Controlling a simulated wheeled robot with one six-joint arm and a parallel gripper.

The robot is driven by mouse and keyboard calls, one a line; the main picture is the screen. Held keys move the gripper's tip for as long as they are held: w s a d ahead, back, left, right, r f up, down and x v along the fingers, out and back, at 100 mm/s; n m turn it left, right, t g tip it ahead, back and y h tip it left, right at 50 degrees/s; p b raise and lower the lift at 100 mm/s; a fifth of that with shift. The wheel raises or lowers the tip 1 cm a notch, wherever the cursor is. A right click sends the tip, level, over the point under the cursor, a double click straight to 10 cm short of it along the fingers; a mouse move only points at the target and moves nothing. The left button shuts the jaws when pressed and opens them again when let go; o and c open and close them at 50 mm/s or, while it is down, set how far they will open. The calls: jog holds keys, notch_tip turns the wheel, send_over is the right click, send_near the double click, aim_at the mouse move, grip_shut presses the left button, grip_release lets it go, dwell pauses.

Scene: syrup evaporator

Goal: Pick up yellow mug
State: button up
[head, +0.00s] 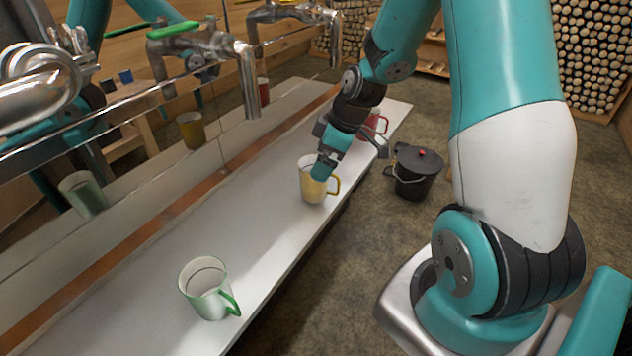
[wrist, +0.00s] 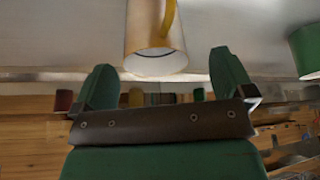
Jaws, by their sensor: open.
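The yellow mug (head: 309,188) stands upright on the long pale shelf (head: 165,265), with its yellow handle on the right side in the head view. My gripper (head: 340,160) is above and beside it, covering part of its rim. In the wrist view the mug (wrist: 155,35) appears upside down, its open mouth facing the gripper and its handle at the top. The two green fingers of my gripper (wrist: 163,62) are spread apart, and the mug shows between and beyond their tips. I cannot tell whether a finger touches it.
A white mug with a green handle (head: 208,292) stands nearer on the shelf; a red mug (head: 380,124) stands farther along, partly hidden by my arm. Metal taps (head: 205,48) hang over the left side. A black lidded pot (head: 416,172) stands on the floor to the right.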

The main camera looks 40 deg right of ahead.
jog(key=shift+d+p+x, duration=0.15)
jog(key=shift+x, duration=1.2)
jog(key=shift+d+p+x, duration=0.15)
jog(key=shift+x, duration=1.15)
jog(key=shift+w, duration=0.2)
jog(key=c, duration=1)
jog(key=shift+r, duration=0.1)
